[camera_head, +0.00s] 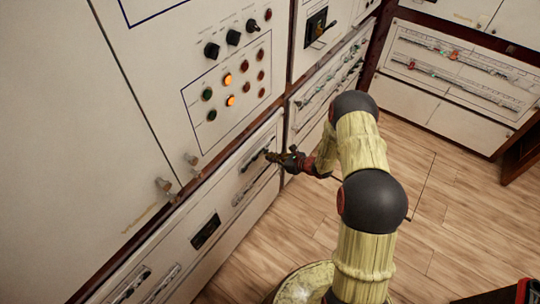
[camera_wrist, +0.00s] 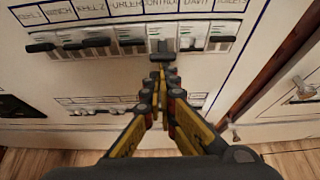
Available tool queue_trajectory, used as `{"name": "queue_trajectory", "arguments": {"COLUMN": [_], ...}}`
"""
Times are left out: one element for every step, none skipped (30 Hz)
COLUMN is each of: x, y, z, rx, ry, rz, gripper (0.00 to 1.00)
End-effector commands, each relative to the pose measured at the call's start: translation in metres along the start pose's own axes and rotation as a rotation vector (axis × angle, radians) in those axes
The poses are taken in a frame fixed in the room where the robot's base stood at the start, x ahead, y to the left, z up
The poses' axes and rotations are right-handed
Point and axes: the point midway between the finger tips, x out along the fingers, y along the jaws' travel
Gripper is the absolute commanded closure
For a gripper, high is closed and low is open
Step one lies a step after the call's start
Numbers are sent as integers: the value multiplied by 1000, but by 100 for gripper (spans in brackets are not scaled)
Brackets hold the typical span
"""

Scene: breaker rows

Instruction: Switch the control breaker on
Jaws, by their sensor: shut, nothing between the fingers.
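The control breaker (camera_wrist: 162,46) is in the upper row in the wrist view, under a label that reads roughly CONTROL. Its dark handle sits lower than the handles of its neighbours. My gripper (camera_wrist: 159,74) is shut and empty, with its fingertips just below that handle; I cannot tell whether they touch it. In the head view, my gripper (camera_head: 273,157) is at the breaker panel (camera_head: 222,190), where the fingers and arm hide part of the row.
Other breakers stand close on both sides, including one under DAVIT (camera_wrist: 191,44) and a black-handled one (camera_wrist: 132,43) to the left. A second breaker row (camera_wrist: 100,105) lies below. Knobs and lit buttons (camera_head: 228,80) are on the cabinet above.

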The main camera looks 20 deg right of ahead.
Motion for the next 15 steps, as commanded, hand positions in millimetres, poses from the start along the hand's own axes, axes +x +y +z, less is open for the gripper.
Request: {"name": "queue_trajectory", "arguments": {"x": [-5, -6, -8, -9, -10, -12, -13, -14, -15, -16, -17, -17, -18, -18, -19], "y": [-1, -1, -1, -1, -1, -1, -1, -1, -1, -1, -1, -1, -1, -1, -1], "z": [12, 14, 16, 18, 19, 21, 22, 24, 25, 27, 28, 30, 30, 30, 31], "rx": [-7, -7, -8, -7, -8, -8, -9, -9, -8, -8, -9, -9, -8, -9, -8], "ry": [38, 65, 103, 131, 160, 198, 226, 255, 294, 323, 351, 386, 412, 436, 466], "rz": [0, 0, 0, 0, 0, -1, -1, 0, -1, 0, 0, 0, -1, 0, -1], "gripper": [100, 100, 100, 100, 100, 100, 100, 100, 100, 100, 100, 100, 100, 100, 100]}}
